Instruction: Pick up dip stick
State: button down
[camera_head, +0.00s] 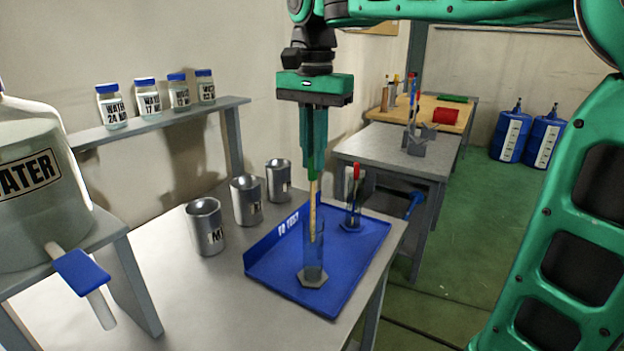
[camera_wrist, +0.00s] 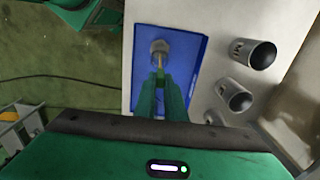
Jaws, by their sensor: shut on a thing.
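The dip stick (camera_head: 313,212) is a thin, pale wooden rod with a green top. My gripper (camera_head: 313,176) is shut on its green top and points straight down. The stick hangs upright, with its lower part inside a clear glass cylinder (camera_head: 313,258) on a hexagonal base. The cylinder stands on the blue tray (camera_head: 357,259). In the wrist view, my gripper (camera_wrist: 160,84) is above the cylinder (camera_wrist: 159,47), and the stick is a short line between the fingertips and the cylinder. I cannot tell whether the stick's tip touches the bottom.
A second cylinder (camera_head: 352,216) with a red-topped stick stands at the tray's back. Several metal cups (camera_head: 205,228) stand left of the tray. A large water bottle (camera_head: 40,190) is at the far left, and labelled jars (camera_head: 148,103) line a shelf. The tray's right front is clear.

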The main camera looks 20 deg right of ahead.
jog(key=shift+r, duration=3.8)
